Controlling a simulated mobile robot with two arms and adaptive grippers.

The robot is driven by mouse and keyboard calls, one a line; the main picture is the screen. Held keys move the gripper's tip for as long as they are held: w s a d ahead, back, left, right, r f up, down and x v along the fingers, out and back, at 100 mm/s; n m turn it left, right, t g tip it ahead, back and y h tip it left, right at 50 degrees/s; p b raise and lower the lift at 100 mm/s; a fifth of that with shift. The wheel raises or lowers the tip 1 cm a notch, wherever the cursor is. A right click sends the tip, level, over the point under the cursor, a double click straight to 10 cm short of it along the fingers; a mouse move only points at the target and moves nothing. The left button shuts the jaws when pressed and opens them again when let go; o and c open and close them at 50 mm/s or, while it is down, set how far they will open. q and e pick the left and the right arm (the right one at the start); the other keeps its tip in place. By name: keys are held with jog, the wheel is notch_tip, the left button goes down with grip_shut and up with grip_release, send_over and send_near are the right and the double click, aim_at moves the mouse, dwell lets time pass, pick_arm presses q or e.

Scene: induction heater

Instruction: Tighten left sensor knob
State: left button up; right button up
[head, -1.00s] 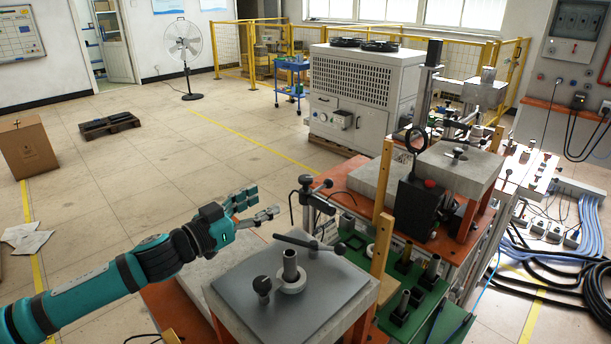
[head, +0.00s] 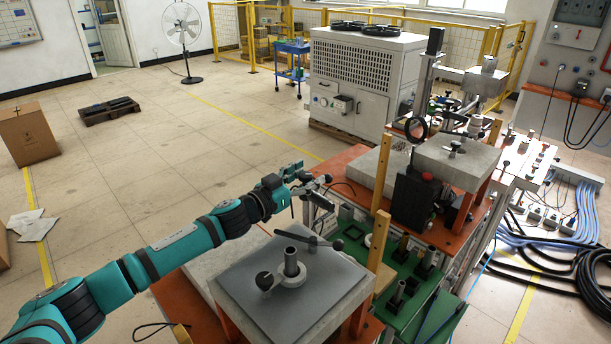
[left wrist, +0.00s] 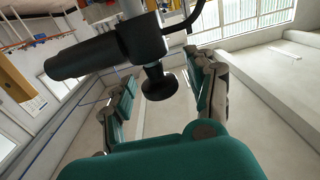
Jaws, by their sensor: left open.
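The left sensor, a black cylinder (left wrist: 95,55), crosses the upper part of the left wrist view. Its round black knob (left wrist: 160,84) hangs below the cylinder on a short stem. My left gripper (left wrist: 160,98) is open, with one finger on each side of the knob and a visible gap to both. In the head view my left gripper (head: 304,178) is at the sensor on its post, beside the orange bench, and partly hides it. The knob's contact with the fingers cannot be made out there. My right gripper is not in view.
A grey plate (head: 290,270) on a block stands in front, with an upright tube (head: 291,262) and a black lever handle (head: 310,240) near the gripper. Wooden posts (head: 380,240) and a green tray (head: 420,275) are to the right. Open floor (head: 150,190) lies left.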

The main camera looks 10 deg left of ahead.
pick_arm(q)
grip_shut()
dwell(0.5)
jog(key=shift+w+a+r+m+g+h+p, duration=0.1)
jog(key=shift+m+g+h+p, duration=0.85)
jog(key=shift+h, duration=0.25)
jog(key=shift+m+g+h, duration=0.35)
jog(key=shift+m+h, duration=0.1)
jog(key=shift+h, duration=0.05)
jog(key=shift+f+m+g+h, duration=0.2)
jog(key=shift+m+g+h, duration=0.2)
jog(key=shift+g, duration=0.1)
jog(key=m+g+h+b, duration=0.1)
jog(key=g+b, duration=0.1)
jog(key=b, duration=0.1)
jog(key=m+g+h+b, duration=0.1)
jog(key=m+g+b, duration=0.1)
jog(key=b, duration=0.2)
jog(key=m+g+h+b, duration=0.1)
jog(key=m+g+b, duration=0.1)
jog(key=g+b, duration=0.1)
jog(key=shift+f+h+b, duration=0.25)
jog(key=shift+h+b, duration=0.05)
jog(key=shift+b, duration=0.4)
jog(key=shift+r+m+g+b, duration=0.35)
jog(key=shift+g+b, duration=0.25)
jog(key=shift+b, duration=0.45)
